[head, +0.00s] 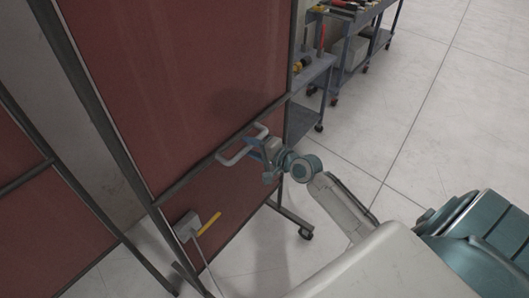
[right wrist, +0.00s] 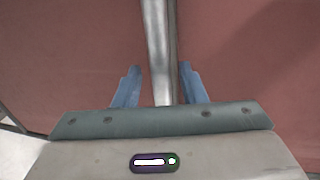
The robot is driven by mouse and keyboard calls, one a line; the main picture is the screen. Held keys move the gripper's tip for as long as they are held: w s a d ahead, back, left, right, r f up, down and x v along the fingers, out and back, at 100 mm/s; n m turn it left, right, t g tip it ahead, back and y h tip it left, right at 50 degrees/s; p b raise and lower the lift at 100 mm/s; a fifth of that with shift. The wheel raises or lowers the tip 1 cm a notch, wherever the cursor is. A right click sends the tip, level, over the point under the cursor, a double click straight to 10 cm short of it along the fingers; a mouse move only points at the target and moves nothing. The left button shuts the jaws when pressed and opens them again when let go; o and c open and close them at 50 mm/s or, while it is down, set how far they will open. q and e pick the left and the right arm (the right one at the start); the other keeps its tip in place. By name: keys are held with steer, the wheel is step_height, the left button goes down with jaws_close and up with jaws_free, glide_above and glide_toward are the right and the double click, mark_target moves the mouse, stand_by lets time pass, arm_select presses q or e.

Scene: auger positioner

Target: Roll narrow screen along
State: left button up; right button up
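The narrow screen (head: 215,90) is a tall dark-red panel in a grey metal frame, standing upright on a foot with a caster (head: 306,233). A pale grey loop handle (head: 232,159) sits on its crossbar. My right gripper (head: 259,151) is at the right end of this handle. In the right wrist view my right gripper (right wrist: 158,82) has its two blue fingers apart, with the pale handle bar (right wrist: 158,45) between them. A gap shows on each side of the bar. The crossbar runs behind it. My left gripper is out of view.
A grey box with a yellow lever (head: 210,223) is low by the screen. Another red screen (head: 50,225) stands at left. Blue-grey carts (head: 310,75) with tools stand behind, past the screen's right edge. The tiled floor at right is clear.

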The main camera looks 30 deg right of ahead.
steer(key=v, duration=0.9)
steer(key=shift+s, duration=0.3)
